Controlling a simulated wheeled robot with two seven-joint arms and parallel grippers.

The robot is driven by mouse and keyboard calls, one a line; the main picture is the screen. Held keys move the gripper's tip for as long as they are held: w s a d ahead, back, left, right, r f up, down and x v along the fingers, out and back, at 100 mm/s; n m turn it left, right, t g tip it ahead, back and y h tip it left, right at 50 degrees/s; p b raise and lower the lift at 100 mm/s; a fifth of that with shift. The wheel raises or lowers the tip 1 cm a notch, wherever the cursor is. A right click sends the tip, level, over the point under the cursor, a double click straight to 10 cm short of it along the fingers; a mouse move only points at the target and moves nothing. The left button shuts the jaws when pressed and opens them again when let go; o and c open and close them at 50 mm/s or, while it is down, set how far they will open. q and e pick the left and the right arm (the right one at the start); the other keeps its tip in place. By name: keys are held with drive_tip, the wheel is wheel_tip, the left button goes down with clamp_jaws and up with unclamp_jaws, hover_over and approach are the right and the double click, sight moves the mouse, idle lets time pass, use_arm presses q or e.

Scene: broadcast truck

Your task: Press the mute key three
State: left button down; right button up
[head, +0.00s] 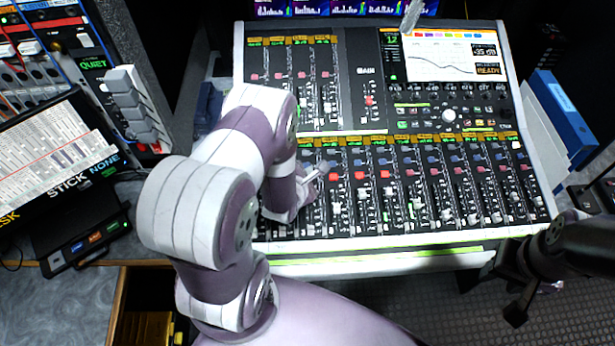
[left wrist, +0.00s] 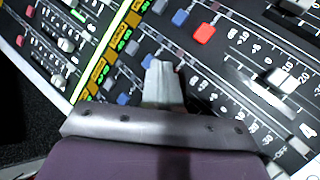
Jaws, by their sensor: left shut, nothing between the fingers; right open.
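The mixing console (head: 362,130) has rows of small blue and red keys above its lower faders. My left gripper (head: 318,172) points down at the left part of the lower bank. In the left wrist view its fingers (left wrist: 163,82) are shut and empty, over the keys of one strip. A blue key (left wrist: 147,61) shows just beside the fingertips, and a bright red key (left wrist: 204,33) is on the strip to the right. Whether the tips touch a key cannot be told; the mute key three's label is not readable. My right gripper (head: 503,290) is open, before the console's front right corner.
Blue binders (head: 562,115) stand to the right. A console screen (head: 440,57) is at the back. Raised fader caps (left wrist: 283,80) lie near my left fingers.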

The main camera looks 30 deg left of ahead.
use_arm(q)
drive_tip(key=shift+f+b, duration=0.4)
drive_tip(key=shift+b, duration=0.05)
idle(0.5)
drive_tip(key=shift+r, duration=0.1)
drive_tip(key=shift+r+p, duration=0.8)
drive_tip(key=shift+p, duration=0.1)
wheel_tip(320, 180, up, 6)
drive_tip(key=p, duration=0.5)
drive_tip(key=shift+s+d+p, duration=0.25)
drive_tip(key=shift+s+p, duration=0.1)
drive_tip(key=shift+s, duration=0.05)
